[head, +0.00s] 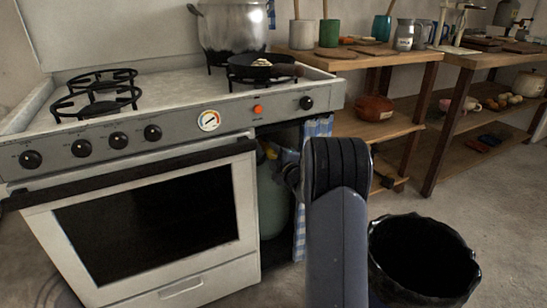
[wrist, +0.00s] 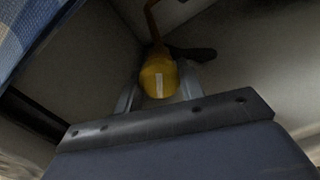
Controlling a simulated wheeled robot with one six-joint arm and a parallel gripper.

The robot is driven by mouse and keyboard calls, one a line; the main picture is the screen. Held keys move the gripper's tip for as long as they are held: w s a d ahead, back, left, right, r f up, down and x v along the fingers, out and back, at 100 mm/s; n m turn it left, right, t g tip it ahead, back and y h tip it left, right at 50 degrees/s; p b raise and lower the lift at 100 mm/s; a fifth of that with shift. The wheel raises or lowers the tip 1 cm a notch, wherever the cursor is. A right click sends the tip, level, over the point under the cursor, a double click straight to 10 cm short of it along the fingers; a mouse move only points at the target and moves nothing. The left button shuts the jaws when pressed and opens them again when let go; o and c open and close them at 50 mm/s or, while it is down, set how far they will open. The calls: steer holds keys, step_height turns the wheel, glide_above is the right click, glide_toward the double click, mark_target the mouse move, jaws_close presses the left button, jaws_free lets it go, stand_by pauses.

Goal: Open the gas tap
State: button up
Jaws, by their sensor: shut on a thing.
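The gas tap shows in the wrist view as a rounded yellow knob (wrist: 157,80) with a pale mark on its face. My gripper (wrist: 158,86) is shut on this knob, one finger at its left side and one at its right. In the head view a greenish gas cylinder (head: 272,200) stands in the open compartment right of the oven, with a small yellow part (head: 270,151) near its top.
The white stove (head: 130,130) stands left of the compartment. A blue checked cloth (head: 318,127) hangs at its right edge. A black bin (head: 425,262) stands on the floor to the right. Wooden shelves (head: 385,130) with pots stand behind. In the wrist view an orange-brown pipe (wrist: 152,22) runs above the knob.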

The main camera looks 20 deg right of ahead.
steer(key=n, duration=0.6)
stand_by(0.7)
steer(key=o, duration=1)
steer(key=s+p, duration=0.2)
steer(key=s, duration=0.8)
steer(key=shift+s+d+p, duration=0.2)
steer(key=shift+s+p, duration=0.1)
steer(key=shift+s, duration=0.1)
